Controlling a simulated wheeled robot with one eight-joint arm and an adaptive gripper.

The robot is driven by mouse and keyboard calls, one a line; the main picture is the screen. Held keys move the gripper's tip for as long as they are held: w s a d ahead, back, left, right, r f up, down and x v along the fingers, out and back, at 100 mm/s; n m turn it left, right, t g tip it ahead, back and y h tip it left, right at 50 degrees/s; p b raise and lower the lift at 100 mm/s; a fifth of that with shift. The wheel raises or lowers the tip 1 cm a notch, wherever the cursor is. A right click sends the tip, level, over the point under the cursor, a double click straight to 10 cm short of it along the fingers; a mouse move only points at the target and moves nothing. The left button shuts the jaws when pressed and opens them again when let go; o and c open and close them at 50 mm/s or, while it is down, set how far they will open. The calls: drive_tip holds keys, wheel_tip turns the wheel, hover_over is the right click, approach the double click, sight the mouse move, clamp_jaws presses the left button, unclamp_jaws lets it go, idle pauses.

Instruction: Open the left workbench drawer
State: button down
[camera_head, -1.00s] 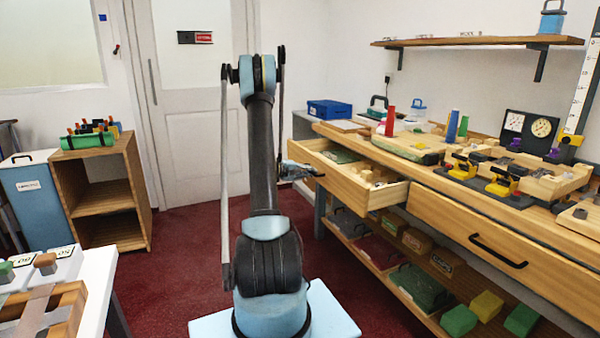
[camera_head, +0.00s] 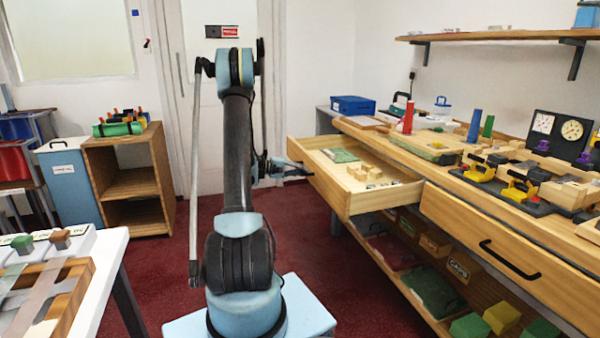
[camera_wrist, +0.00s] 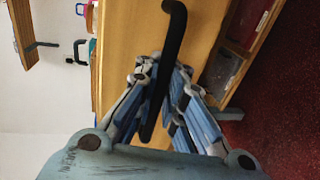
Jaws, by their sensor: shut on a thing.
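The left workbench drawer (camera_head: 332,184) stands pulled out from the workbench, and its inside shows several small wooden blocks (camera_head: 365,173) and a green item (camera_head: 340,155). My gripper (camera_head: 304,172) is at the drawer's front face in the head view. In the wrist view my gripper (camera_wrist: 160,85) is shut around the black drawer handle (camera_wrist: 174,35), which runs between its fingers. The drawer front (camera_wrist: 130,35) fills the middle of that view. The handle is not clear in the head view.
The right drawer (camera_head: 480,230) is shut, with a black handle (camera_head: 510,262). The workbench top (camera_head: 450,180) carries yellow-and-black clamps and several tools. A lower shelf (camera_head: 400,280) holds boxes. A white table (camera_head: 105,255) stands at the left. Red floor is open around my base.

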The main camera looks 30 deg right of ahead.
drive_tip(key=c, duration=1.7)
unclamp_jaws()
drive_tip(key=v, duration=1.2)
